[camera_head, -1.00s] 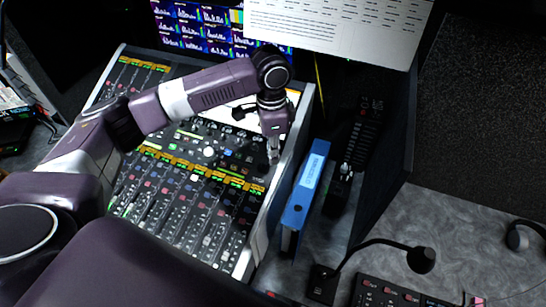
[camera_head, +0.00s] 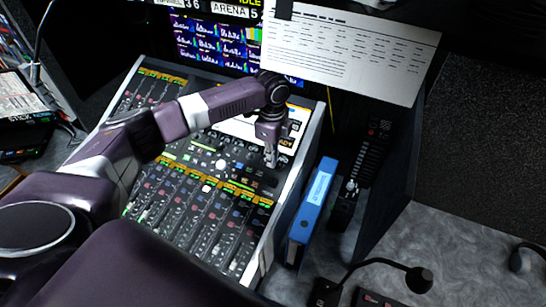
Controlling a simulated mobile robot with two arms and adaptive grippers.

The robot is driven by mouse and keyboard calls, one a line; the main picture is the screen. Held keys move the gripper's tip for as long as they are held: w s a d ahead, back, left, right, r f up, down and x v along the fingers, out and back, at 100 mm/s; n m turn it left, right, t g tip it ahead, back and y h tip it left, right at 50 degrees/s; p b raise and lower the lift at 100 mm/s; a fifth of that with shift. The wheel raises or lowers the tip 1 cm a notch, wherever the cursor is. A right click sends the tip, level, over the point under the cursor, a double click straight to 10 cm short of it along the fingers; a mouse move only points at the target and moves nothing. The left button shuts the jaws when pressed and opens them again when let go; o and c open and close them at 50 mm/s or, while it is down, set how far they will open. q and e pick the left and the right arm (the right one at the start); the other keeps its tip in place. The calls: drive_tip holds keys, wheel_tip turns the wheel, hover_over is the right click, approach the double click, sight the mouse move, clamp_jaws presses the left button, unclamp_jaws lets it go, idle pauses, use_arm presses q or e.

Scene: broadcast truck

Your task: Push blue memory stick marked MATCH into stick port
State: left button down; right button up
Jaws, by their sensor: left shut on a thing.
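My left gripper (camera_head: 271,158) points down over the upper right part of the mixing console (camera_head: 190,215), close to its right side wall. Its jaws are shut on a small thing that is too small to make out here. I cannot read a MATCH mark or pick out the blue memory stick. The stick port cannot be made out either; the gripper and arm cover part of the console top. My right gripper is not in view.
A blue binder (camera_head: 312,210) stands right of the console, beside a black device (camera_head: 358,165). A gooseneck microphone (camera_head: 418,279) is at lower right. A printed sheet (camera_head: 350,55) and monitors (camera_head: 215,45) are at the back. Grey desk at right is mostly clear.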

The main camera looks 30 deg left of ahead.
use_arm(q)
drive_tip(key=shift+r+p, duration=0.1)
drive_tip(key=shift+p, duration=0.3)
drive_tip(key=shift+f+b, duration=1.4)
drive_tip(key=shift+f, duration=1.6)
drive_tip(key=shift+r+p, duration=0.1)
drive_tip(key=shift+p, duration=0.85)
drive_tip(key=shift+f+b, duration=0.85)
drive_tip(key=shift+f, duration=0.55)
drive_tip(key=c, duration=2)
unclamp_jaws()
drive_tip(key=shift+r, duration=0.1)
